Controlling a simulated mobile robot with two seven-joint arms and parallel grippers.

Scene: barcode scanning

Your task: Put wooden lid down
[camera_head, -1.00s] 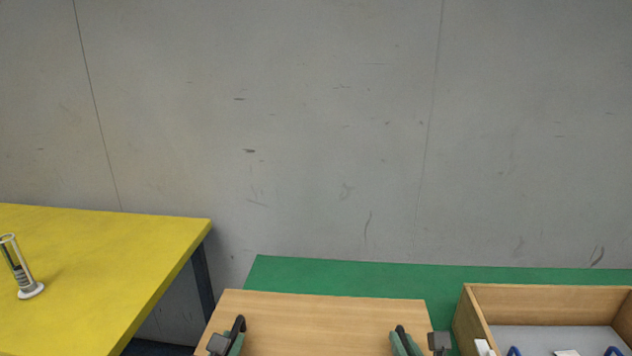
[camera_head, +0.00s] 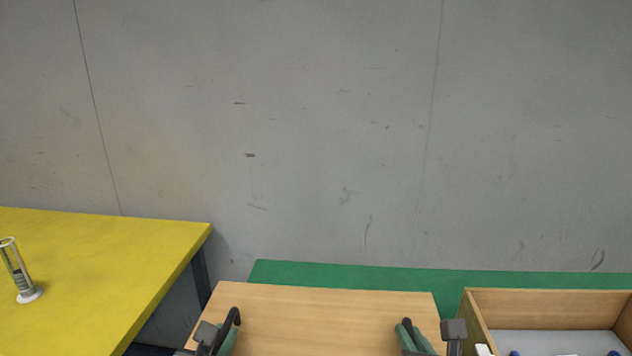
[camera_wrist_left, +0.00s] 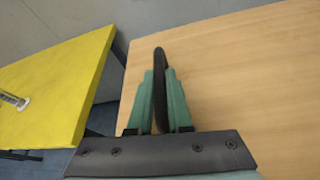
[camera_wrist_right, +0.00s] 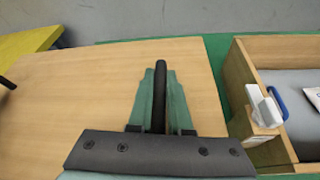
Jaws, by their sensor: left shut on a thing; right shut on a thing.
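The wooden lid (camera_head: 320,318) is a flat light-brown board with a black handle near each side. It lies across the lower middle of the head view, over the green table. My left gripper (camera_head: 226,332) is shut on the lid's left black handle (camera_wrist_left: 160,85). My right gripper (camera_head: 410,335) is shut on the lid's right black handle (camera_wrist_right: 159,100). The lid also fills much of the left wrist view (camera_wrist_left: 240,80) and the right wrist view (camera_wrist_right: 80,100). What is under the lid is hidden, and I cannot tell whether it touches anything below.
A wooden box (camera_head: 550,301) with a grey floor and some items stands right of the lid on the green table (camera_head: 350,276). A yellow table (camera_head: 110,265) with a small clear stand (camera_head: 20,272) is at the left. A grey wall is behind.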

